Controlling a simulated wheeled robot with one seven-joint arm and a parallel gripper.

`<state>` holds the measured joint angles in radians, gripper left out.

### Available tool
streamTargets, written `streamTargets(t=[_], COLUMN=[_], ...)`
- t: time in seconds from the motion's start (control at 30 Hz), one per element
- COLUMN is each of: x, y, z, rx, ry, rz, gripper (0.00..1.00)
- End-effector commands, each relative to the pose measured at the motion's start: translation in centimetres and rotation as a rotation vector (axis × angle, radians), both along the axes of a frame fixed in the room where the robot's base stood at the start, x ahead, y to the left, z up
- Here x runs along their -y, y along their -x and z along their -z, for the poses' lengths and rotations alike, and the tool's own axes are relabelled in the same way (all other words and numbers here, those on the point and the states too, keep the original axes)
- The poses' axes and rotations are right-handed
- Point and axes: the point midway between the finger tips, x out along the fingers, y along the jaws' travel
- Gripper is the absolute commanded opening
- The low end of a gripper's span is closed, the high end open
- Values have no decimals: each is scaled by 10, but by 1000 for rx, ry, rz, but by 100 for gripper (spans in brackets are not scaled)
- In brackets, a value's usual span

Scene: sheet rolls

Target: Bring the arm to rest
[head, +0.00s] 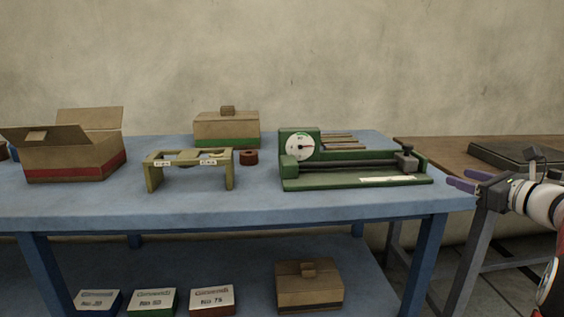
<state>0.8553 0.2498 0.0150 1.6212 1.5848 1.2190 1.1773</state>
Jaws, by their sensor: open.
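My gripper (468,182) is at the right side of the head view, beside the right end of the blue table (330,206). Its two purple fingers are apart, with nothing between them. It points left toward the green machine with a white dial (338,170) and is clear of it. My arm comes in from the right edge, and most of it is out of the picture.
On the blue table are an open box (75,160), a yellowish stand (190,165), a closed box (226,130) and a dark red roll (249,157). Several boxes sit on the lower shelf (250,265). A brown table (440,150) with a dark flat case (515,157) stands behind my gripper.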

Motion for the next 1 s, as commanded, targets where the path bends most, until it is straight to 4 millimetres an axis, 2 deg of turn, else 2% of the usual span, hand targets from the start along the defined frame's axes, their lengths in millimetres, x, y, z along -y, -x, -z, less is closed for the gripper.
streamTargets(t=[0.27,0.37,0.47,0.57,0.6,0.7,0.8,0.9,1.0], x=[-74,-110,-154,-206,-227,-266,-283,-285,-282], y=[10,21,40,76,96,151,203,243,268], z=[14,24,37,58,69,99,126,148,163], rx=[-57,-80,-95,-92,-81,-21,77,192,295], ry=[244,383,569,838,973,1327,1666,1957,2171], rz=[-129,-208,-317,-482,-568,-802,-1031,-1232,-1384], gripper=[50,50,50,50,50,50,50,50,50])
